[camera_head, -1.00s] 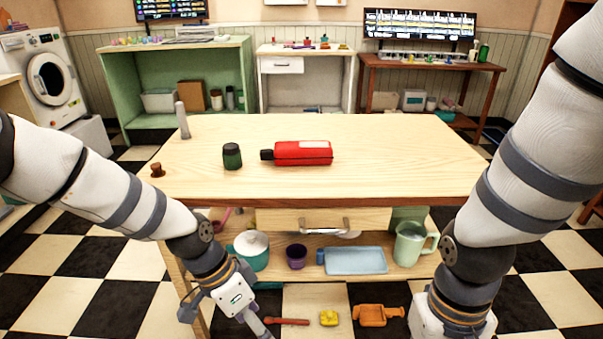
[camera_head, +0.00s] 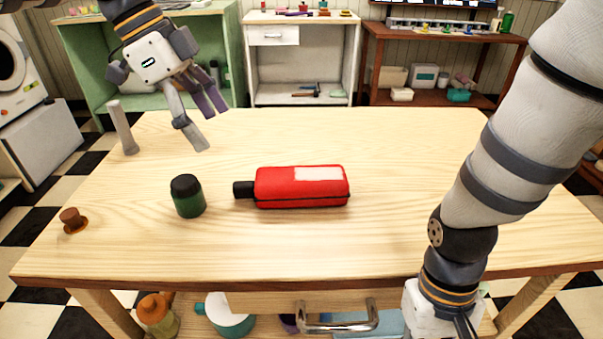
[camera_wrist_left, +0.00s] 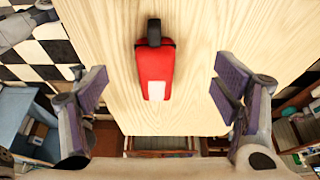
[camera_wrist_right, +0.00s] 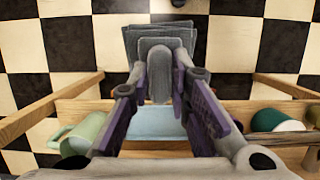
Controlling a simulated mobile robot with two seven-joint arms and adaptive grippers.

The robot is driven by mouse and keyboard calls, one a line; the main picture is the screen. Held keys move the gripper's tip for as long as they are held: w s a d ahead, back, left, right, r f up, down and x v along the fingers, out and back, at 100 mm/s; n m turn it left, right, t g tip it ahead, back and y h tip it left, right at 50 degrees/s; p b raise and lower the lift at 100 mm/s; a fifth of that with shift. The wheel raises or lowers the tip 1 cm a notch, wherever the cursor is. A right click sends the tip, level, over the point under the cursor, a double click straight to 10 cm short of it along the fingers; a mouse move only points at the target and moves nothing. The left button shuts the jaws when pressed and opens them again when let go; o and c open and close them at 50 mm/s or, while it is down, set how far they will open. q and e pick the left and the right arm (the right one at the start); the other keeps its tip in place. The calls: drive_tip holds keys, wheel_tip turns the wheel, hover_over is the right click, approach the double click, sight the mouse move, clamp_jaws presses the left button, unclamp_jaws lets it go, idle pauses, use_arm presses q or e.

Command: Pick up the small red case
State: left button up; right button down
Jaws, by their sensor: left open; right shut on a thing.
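The small red case (camera_head: 302,188) lies on its side on the wooden table, with a black end pointing left and a pale label on top. The left wrist view shows the case (camera_wrist_left: 154,72) from above, lying between the fingers in the picture but clear of them. My left gripper (camera_head: 204,122) is open and empty above the table's far left part, behind and left of the case. My right gripper (camera_wrist_right: 160,95) is low at the table's front right, its fingers closed on a grey rounded object (camera_wrist_right: 159,72) that I cannot identify. Its fingertips are hidden in the head view.
A green jar (camera_head: 188,197) with a black lid stands left of the case. A brown hat-shaped piece (camera_head: 73,220) and a grey cylinder (camera_head: 122,127) stand near the table's left edge. A drawer handle (camera_head: 338,318) juts out in front. The tabletop right of the case is clear.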

sight(246, 183)
use_arm(q)
drive_tip(key=x, duration=0.7)
drive_tip(key=s+x, duration=0.1)
drive_tip(key=x, duration=0.3)
drive_tip(key=shift+f, duration=0.35)
drive_tip(key=c, duration=1.9)
